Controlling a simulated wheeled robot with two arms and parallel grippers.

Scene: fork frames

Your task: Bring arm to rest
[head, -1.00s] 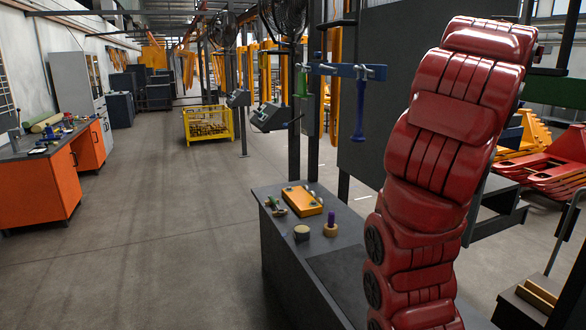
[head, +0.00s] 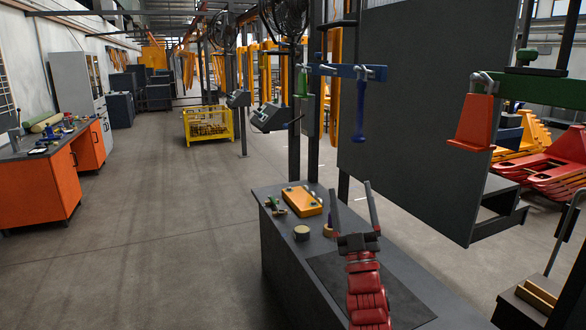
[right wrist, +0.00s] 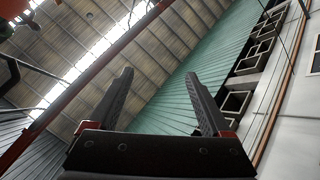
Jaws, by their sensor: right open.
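My right arm is red and comes up from the bottom of the head view. My right gripper (head: 356,208) is above the dark workbench (head: 290,270), fingers pointing up, spread apart with nothing between them. In the right wrist view the right gripper (right wrist: 158,105) also shows its two dark fingers apart and empty, with the roof and a green wall behind. My left gripper is not in view.
An orange box (head: 302,200), a tape roll (head: 302,233) and a purple-topped item, partly hidden by the gripper, are on the workbench. A blue tool (head: 360,120) and an orange-red tool (head: 474,120) hang above. Open floor lies left.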

